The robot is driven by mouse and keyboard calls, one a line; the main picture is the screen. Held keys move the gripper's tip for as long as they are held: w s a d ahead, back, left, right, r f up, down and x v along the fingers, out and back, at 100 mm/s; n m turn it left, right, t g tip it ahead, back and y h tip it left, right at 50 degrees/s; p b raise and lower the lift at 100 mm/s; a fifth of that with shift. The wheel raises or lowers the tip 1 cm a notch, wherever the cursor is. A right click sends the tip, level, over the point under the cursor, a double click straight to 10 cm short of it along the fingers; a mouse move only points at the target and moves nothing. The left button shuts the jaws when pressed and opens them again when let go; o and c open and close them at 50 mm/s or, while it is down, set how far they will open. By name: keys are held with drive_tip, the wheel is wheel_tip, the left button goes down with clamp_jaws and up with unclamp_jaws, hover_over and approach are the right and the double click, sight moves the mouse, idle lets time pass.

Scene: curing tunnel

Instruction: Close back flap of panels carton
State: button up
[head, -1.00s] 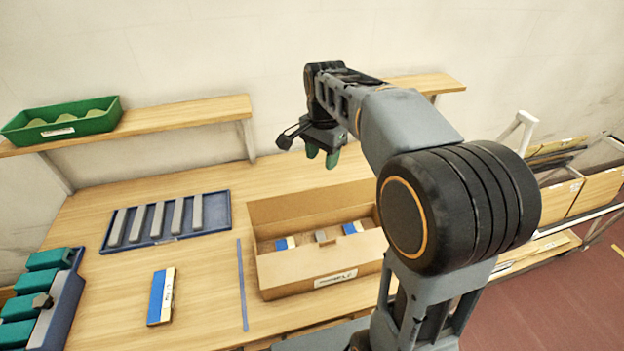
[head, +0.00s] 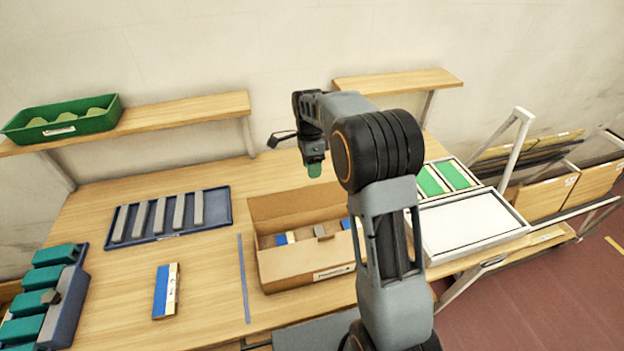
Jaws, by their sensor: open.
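The open cardboard panels carton (head: 300,267) stands on the wooden table in the head view. Its back flap (head: 285,211) appears raised along the far side; its exact angle is hard to tell. Blue-and-white blocks (head: 281,240) and a grey block (head: 320,231) show inside. My gripper (head: 314,169), with green fingertips, points down above the far side of the carton, apparently clear of the flap. It is open and holds nothing visible. My arm hides the carton's right end.
A blue tray with grey bars (head: 222,222) and a blue-and-white block (head: 165,292) lie left of the carton, beside a thin blue strip (head: 243,278). A white-topped tray (head: 475,227) stands right. Shelves (head: 200,110) hang behind.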

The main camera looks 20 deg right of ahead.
sight(314, 195)
drive_tip(key=shift+s+f+p, duration=0.2)
drive_tip(key=shift+s+f, duration=0.05)
drive_tip(key=shift+f, duration=1.05)
drive_tip(key=shift+s+f+p, duration=0.15)
drive_tip(key=shift+s+f, duration=0.05)
drive_tip(key=shift+f, duration=1.1)
drive_tip(key=shift+c, duration=0.3)
